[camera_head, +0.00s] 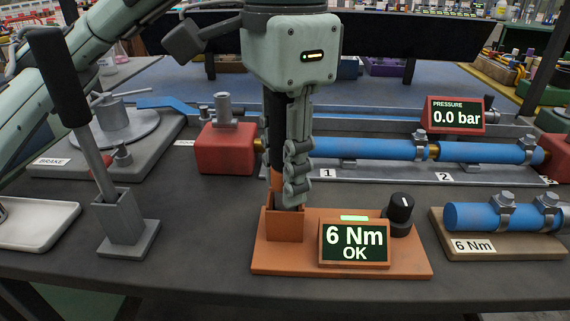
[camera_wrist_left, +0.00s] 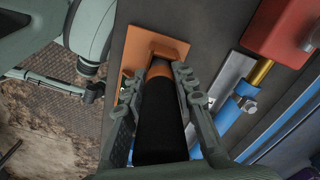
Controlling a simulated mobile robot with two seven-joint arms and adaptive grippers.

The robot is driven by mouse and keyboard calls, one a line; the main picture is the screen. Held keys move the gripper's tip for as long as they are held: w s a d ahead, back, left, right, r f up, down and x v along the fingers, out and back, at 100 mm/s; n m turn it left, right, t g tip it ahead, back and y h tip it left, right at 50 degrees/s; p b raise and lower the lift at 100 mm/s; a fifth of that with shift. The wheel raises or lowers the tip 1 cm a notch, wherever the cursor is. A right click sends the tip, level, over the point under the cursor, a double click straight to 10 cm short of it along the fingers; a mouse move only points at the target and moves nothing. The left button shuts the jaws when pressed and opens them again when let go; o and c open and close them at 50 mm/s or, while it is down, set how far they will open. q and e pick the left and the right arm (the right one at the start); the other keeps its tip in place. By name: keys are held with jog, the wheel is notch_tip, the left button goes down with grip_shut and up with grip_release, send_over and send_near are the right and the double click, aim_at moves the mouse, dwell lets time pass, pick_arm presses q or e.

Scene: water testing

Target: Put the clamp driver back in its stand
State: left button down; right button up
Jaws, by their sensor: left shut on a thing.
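My left gripper (camera_head: 287,190) is shut on the clamp driver (camera_head: 274,120), a black-handled tool with an orange lower part. The driver is upright, its lower end at the square orange socket of its stand (camera_head: 259,252); how deep it sits is hidden. The left wrist view shows the fingers (camera_wrist_left: 160,88) on either side of the black handle (camera_wrist_left: 158,115), with the orange stand (camera_wrist_left: 168,30) beyond. A display (camera_head: 355,243) on the stand's base reads "6 Nm OK" and has a lit green bar above it. My right gripper is not in view.
A grey stand (camera_head: 128,235) with a black-handled lever stands left. Behind is a blue pipe (camera_head: 370,148) with clamps and a red "0.0 bar" gauge (camera_head: 456,115). A "6 Nm" block (camera_head: 500,245) with a blue pipe piece is at right. A white tray (camera_head: 40,225) lies far left.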

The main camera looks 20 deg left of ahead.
pick_arm(q)
jog(key=c, duration=1.1)
grip_release()
jog(key=shift+c, duration=0.2)
notch_tip(320, 180, up, 12)
